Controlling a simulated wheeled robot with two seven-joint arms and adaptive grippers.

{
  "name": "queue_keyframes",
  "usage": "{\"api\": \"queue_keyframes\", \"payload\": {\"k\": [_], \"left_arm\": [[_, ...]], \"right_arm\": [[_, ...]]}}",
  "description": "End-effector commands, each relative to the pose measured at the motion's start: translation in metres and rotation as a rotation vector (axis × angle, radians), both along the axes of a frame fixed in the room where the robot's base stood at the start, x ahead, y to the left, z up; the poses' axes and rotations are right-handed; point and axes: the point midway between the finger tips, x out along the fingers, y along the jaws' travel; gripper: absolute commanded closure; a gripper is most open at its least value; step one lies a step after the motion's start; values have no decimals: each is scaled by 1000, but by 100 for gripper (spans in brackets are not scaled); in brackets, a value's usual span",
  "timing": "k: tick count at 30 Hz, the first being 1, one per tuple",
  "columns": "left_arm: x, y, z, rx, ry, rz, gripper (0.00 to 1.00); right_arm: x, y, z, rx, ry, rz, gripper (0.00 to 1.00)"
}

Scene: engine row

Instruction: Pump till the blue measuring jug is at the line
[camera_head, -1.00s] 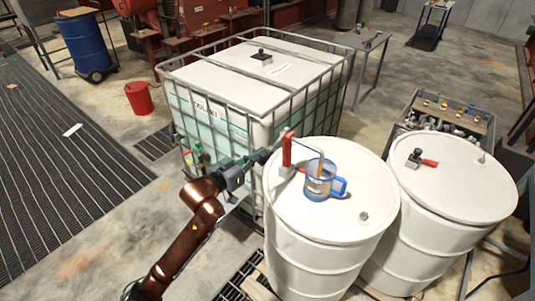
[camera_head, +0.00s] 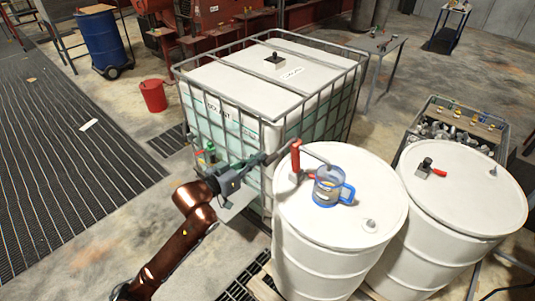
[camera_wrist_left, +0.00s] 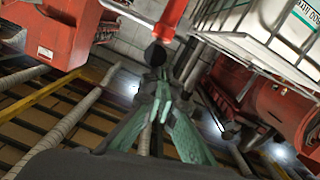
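The blue measuring jug (camera_head: 328,190) stands upright on top of the left white drum (camera_head: 350,225), its blue handle to the right. Its body looks clear; the level and line are too small to read. The red pump (camera_head: 296,158) stands on the drum just left of the jug, with a thin spout reaching over the jug. My left gripper (camera_head: 264,158) is at the pump's lever, left of the red post. In the left wrist view the fingers (camera_wrist_left: 157,82) are closed together just below a black knob (camera_wrist_left: 155,54), apparently on the lever. My right gripper is out of view.
A caged white tank (camera_head: 270,85) stands behind my left arm, close to the drum. A second white drum (camera_head: 465,200) with a red-handled fitting (camera_head: 431,169) stands at right. A red bucket (camera_head: 153,96) and blue barrel (camera_head: 95,40) are farther left.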

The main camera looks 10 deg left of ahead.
Motion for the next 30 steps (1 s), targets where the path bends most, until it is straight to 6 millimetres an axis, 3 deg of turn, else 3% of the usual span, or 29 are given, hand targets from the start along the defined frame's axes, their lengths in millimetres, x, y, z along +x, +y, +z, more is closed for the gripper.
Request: {"api": "queue_keyframes", "payload": {"k": [4, 10, 30], "left_arm": [[-25, 17, -3, 2, 1, 0, 100], [-42, 29, 1, 1, -3, 0, 100], [-46, 31, 3, -1, -5, 0, 100]], "right_arm": [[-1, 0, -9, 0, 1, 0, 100], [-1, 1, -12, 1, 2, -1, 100], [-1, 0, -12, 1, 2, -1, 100]]}}
